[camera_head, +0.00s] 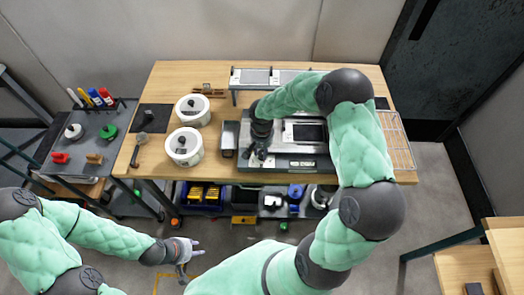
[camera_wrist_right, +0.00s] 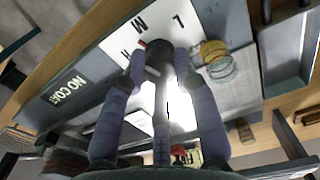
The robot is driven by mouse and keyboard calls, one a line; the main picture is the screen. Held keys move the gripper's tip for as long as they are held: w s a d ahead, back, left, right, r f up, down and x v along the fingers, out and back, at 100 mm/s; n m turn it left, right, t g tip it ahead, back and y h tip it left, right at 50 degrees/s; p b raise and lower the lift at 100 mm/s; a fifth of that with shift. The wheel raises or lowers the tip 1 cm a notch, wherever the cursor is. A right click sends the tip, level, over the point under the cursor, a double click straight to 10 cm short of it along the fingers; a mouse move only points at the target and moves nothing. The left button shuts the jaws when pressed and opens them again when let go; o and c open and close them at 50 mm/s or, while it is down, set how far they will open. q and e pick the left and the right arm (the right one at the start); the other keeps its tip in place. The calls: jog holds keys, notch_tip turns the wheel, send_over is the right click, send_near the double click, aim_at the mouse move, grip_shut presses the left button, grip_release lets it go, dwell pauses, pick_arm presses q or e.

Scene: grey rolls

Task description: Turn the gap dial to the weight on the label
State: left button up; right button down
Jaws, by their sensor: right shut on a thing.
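The gap dial is a dark knob (camera_wrist_right: 158,60) on a white plate (camera_wrist_right: 188,22) marked with "M", "L" and a partly hidden letter, perhaps "H". A small red mark shows at the knob's upper left edge, near "M". My right gripper (camera_wrist_right: 160,72) is shut on the knob, with a finger on each side. In the head view my right gripper (camera_head: 259,150) is at the left part of the grey machine (camera_head: 290,163) on the table, and my arm hides the dial. My left gripper (camera_head: 188,256) is open and empty in front of the table. I cannot make out a weight label.
Two white round tubs (camera_head: 184,147) stand left of the machine. A dark mat (camera_head: 153,117) lies at the table's left. A wire rack (camera_head: 396,140) is at the right. A side cart (camera_head: 85,150) holds coloured bottles and small tools.

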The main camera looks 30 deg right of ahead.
aim_at(262, 152)
jog(key=n, duration=0.3)
jog(key=shift+n, duration=0.3)
jog(key=shift+n+p, duration=0.3)
jog(key=shift+n, duration=1.6)
jog(key=c, duration=1.2)
grip_release()
notch_tip(262, 152, up, 12)
